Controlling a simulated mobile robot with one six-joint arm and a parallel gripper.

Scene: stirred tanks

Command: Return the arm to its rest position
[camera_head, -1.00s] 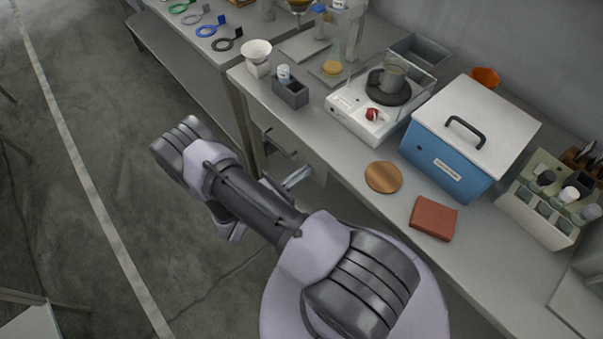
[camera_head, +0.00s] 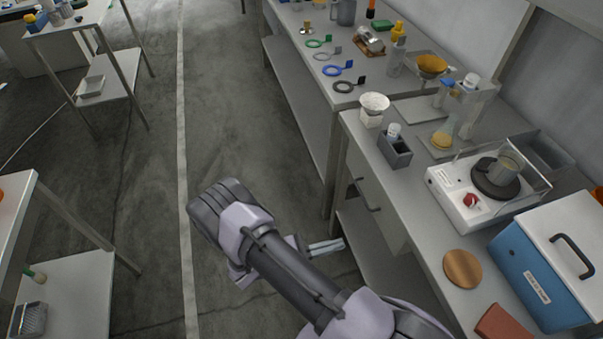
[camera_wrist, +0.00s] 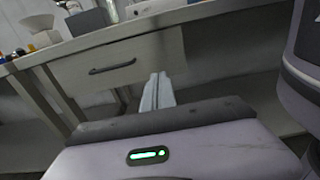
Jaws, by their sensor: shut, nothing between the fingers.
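My arm reaches up from the bottom of the head view, bent over the aisle in front of the bench. My gripper (camera_head: 327,246) sticks out to the right of the wrist, its fingers together and empty. It is apart from the bench, left of and below the drawer front. In the wrist view the closed fingers (camera_wrist: 157,92) point toward a bench drawer (camera_wrist: 118,62) with a dark handle, with nothing between them.
A table (camera_head: 78,245) stands at left. The aisle floor between is clear.

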